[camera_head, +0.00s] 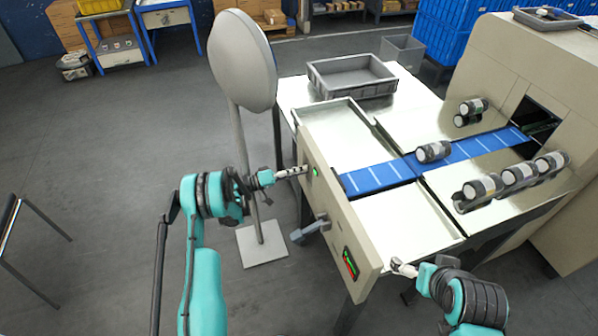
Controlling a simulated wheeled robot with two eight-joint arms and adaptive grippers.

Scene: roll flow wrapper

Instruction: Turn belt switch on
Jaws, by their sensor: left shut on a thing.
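The wrapper's front panel (340,222) is beige and stands at the near end of the machine. A small green-lit switch (315,171) is on its upper left part. My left gripper (303,170) reaches from the left to the panel and is shut on this switch; its fingertips hide part of it. A red and green switch (350,263) is low on the panel, apart from both grippers. My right gripper (397,263) is just right of the panel's lower right edge; its fingers are too small to tell open from shut.
A blue belt (378,178) runs into the beige machine housing (545,70), with several dark and white rolls (432,152) on and beside it. A grey bin (350,78) is at the table's back. A round grey disc on a stand (241,60) stands behind my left arm. A grey crank (310,230) sticks out from the panel.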

